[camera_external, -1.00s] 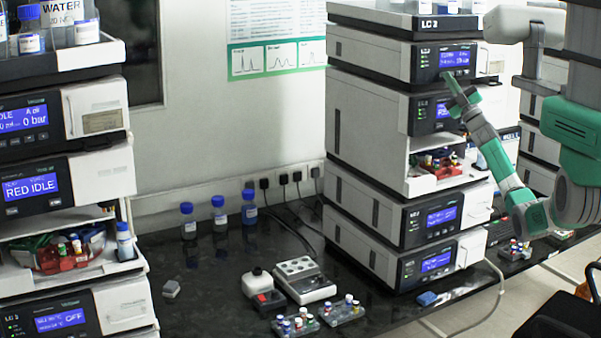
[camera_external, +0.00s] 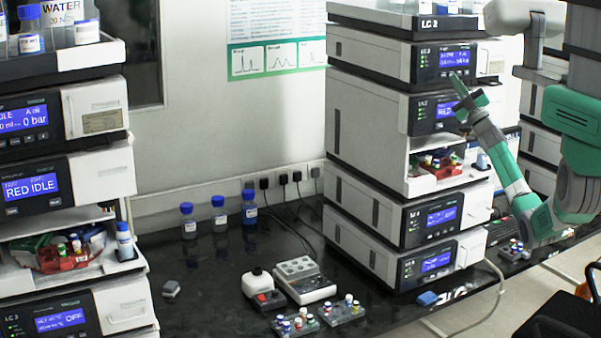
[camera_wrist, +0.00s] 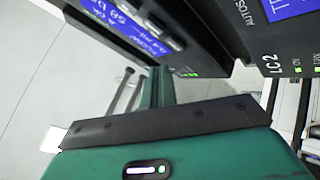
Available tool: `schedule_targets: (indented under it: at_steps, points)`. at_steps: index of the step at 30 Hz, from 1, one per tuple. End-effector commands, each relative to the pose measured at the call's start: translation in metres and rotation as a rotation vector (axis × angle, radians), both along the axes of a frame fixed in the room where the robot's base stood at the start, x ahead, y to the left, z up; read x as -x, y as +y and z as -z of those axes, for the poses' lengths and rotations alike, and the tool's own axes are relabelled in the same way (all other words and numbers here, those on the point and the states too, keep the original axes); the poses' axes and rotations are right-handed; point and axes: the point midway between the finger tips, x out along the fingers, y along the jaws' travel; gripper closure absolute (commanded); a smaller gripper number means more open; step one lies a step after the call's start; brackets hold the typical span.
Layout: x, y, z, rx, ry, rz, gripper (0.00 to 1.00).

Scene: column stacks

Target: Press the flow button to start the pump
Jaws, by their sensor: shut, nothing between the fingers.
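The pump is the upper module of the LC 2 stack, with a black panel and a blue display (camera_external: 456,58). Its display also shows in the wrist view (camera_wrist: 122,18), with a row of small grey buttons (camera_wrist: 153,24) beside it. The lettering is too blurred to tell which button is flow. My gripper (camera_external: 456,80) is shut and empty, its tip in front of the panel's lower edge in the external view. In the wrist view my gripper (camera_wrist: 157,84) points toward the button row. I cannot tell whether it touches the panel.
The autosampler panel (camera_external: 434,114) sits just below the pump, with an open bay of red-racked vials (camera_external: 438,168) under it. A second stack with a RED IDLE display (camera_external: 30,187) stands at left. Bottles, a small device (camera_external: 304,281) and vial racks lie on the black bench.

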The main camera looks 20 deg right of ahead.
Motion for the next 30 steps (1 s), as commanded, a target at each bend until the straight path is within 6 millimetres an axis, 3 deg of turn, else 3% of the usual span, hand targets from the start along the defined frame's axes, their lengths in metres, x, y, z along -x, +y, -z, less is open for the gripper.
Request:
schedule_targets:
  at_steps: [12,30]
  points:
    - [0.036,-0.003,-0.002,-0.001,0.000,-0.001,1.00]
    - [0.037,-0.003,-0.001,-0.001,0.000,-0.001,1.00]
